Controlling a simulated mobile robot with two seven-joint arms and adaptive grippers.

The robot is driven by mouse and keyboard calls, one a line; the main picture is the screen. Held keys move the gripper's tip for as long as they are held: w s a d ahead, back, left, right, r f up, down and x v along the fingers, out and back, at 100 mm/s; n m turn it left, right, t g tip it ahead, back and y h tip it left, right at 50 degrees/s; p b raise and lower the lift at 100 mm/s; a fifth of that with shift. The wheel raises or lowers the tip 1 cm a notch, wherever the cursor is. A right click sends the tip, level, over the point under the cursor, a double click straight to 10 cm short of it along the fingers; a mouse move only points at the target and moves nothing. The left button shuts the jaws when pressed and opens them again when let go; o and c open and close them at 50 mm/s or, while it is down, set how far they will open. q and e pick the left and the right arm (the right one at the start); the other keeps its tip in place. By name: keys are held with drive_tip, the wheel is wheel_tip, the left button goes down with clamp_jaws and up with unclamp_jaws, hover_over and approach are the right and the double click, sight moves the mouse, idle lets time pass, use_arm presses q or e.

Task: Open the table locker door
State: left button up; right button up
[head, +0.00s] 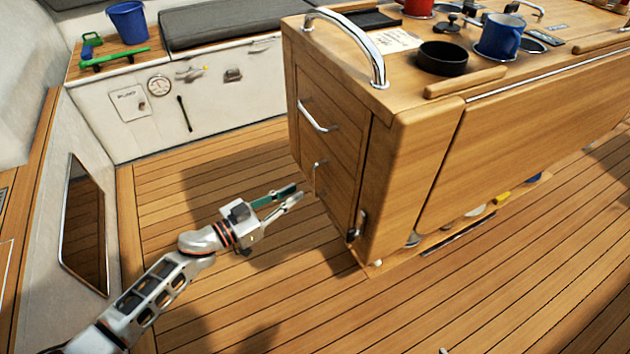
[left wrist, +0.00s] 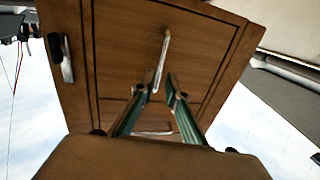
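The table locker door (head: 335,150) is the wooden panel on the near end of the table, and it looks closed. It has a horizontal metal handle (head: 318,118) higher up and a smaller metal handle (head: 316,178) lower down. My left gripper (head: 297,194) is just left of the lower handle, fingers apart. In the left wrist view, the lower handle (left wrist: 162,60) points down toward the gap between the fingertips (left wrist: 157,84); I cannot tell if they touch it. The door (left wrist: 130,50) fills that view. My right gripper is out of view.
A metal latch with a black grip (head: 357,225) is at the table's lower corner. A grab rail (head: 375,50) arches over the top, which holds a black pot (head: 442,58) and a blue mug (head: 500,38). A bench (head: 200,90) stands behind.

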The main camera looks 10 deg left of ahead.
sight(313, 194)
use_arm(q)
drive_tip(key=b+x, duration=0.1)
drive_tip(key=x, duration=0.6)
drive_tip(key=shift+w+d, duration=0.1)
drive_tip(key=shift+w+d+r, duration=0.1)
drive_tip(key=shift+w, duration=0.1)
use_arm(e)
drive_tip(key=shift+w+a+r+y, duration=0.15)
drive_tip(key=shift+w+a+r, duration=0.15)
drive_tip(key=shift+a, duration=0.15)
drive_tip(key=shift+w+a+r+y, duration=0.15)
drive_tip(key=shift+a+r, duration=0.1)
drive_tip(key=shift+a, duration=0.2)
use_arm(q)
clamp_jaws()
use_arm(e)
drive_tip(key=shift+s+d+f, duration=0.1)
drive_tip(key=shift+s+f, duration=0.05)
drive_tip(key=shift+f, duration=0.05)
